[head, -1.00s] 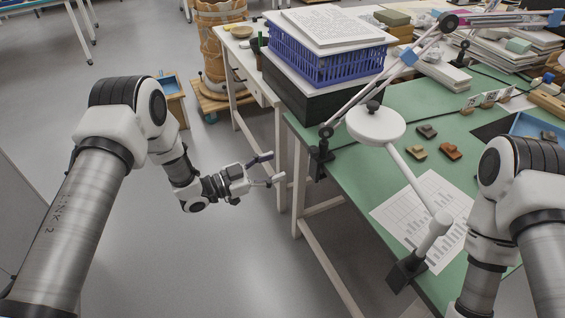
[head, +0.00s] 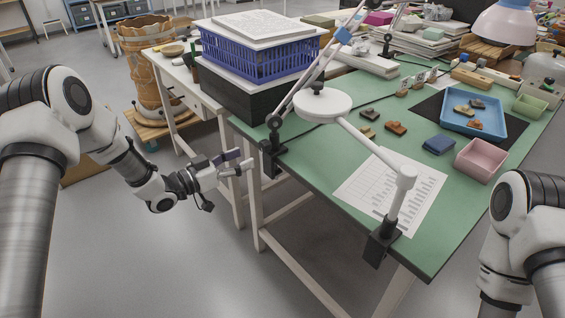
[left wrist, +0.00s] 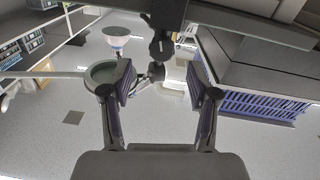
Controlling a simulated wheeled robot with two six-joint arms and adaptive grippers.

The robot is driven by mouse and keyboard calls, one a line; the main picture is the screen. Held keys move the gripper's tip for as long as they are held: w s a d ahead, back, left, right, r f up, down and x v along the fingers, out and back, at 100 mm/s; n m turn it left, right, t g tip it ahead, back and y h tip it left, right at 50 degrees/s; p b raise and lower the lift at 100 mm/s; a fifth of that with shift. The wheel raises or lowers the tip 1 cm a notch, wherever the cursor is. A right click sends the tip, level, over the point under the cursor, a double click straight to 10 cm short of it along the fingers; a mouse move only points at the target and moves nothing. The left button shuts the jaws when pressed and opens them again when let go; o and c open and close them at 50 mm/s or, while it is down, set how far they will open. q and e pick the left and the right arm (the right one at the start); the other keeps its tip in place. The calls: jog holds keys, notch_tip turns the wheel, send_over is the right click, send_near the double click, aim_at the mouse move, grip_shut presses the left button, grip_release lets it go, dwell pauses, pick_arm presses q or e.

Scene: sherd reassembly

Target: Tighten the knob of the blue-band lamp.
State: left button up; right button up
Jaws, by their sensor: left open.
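The blue-band lamp (head: 305,80) has a thin grey arm with a blue band (head: 343,36). It is held by a black clamp (head: 271,158) on the table's left edge, with a dark joint (head: 273,121) just above. I cannot tell for certain which dark part is its knob. My left gripper (head: 241,161) is open and empty, just left of the clamp and apart from it. In the left wrist view the open fingers (left wrist: 160,88) frame a dark knob-like part (left wrist: 161,46) beyond them. My right gripper is out of view.
A second lamp has a white round head (head: 322,104) and a black clamp (head: 381,246) on the front edge. A blue basket (head: 260,60) stands on a dark box behind the left clamp. The green table (head: 440,185) holds small sherds, a blue tray (head: 449,121) and a pink bin (head: 481,160).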

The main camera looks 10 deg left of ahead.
aim_at(261, 148)
pick_arm(q)
jog(key=x, duration=0.7)
jog(key=shift+w+d+r+b, duration=0.1)
jog(key=shift+w+r+b, duration=0.25)
jog(key=shift+w, duration=0.1)
grip_shut()
